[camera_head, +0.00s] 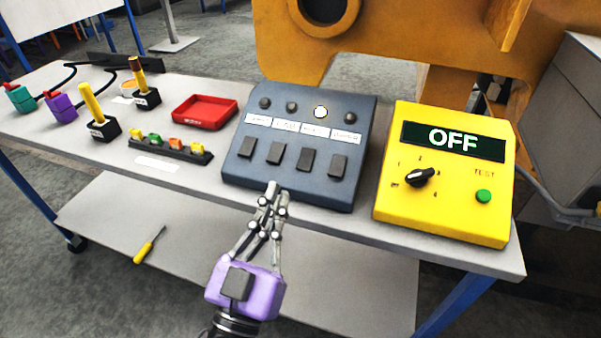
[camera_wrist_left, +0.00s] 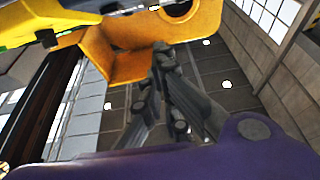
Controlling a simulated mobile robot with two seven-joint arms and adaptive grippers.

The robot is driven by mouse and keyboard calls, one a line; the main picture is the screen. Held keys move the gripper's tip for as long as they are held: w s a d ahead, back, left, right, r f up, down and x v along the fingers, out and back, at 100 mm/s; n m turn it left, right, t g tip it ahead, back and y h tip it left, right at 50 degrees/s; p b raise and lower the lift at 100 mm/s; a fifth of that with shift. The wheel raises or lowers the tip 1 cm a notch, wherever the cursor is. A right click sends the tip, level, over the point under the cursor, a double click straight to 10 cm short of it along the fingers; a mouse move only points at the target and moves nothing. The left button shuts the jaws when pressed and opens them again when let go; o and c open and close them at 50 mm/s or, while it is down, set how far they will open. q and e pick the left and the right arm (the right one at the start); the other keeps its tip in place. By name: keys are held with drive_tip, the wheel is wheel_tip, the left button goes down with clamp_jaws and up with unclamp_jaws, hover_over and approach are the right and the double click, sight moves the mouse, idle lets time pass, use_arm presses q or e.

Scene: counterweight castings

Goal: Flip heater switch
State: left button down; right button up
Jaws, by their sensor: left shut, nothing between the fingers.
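The grey switch panel (camera_head: 292,188) stands on the bench in the head view, with a row of dark rocker switches, white labels above them and a row of round lamps on top. The third lamp (camera_head: 320,112) from the left is lit; the others are dark. The label text is too small to read, so I cannot tell which switch is the heater's. My left gripper (camera_head: 272,190) is shut and empty at the panel's front edge, below the second switch (camera_head: 275,153). I cannot tell whether it touches the panel. Its shut fingers also show in the left wrist view (camera_wrist_left: 163,52).
A yellow box (camera_head: 450,210) reading OFF, with a dial and green button, stands right of the panel. A red tray (camera_head: 205,111), a dark rack (camera_head: 170,150) and yellow-handled tools (camera_head: 92,104) stand left. A screwdriver (camera_head: 150,246) lies on the lower shelf.

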drive_tip(key=shift+w+r, duration=0.1)
drive_tip(key=shift+w, duration=0.15)
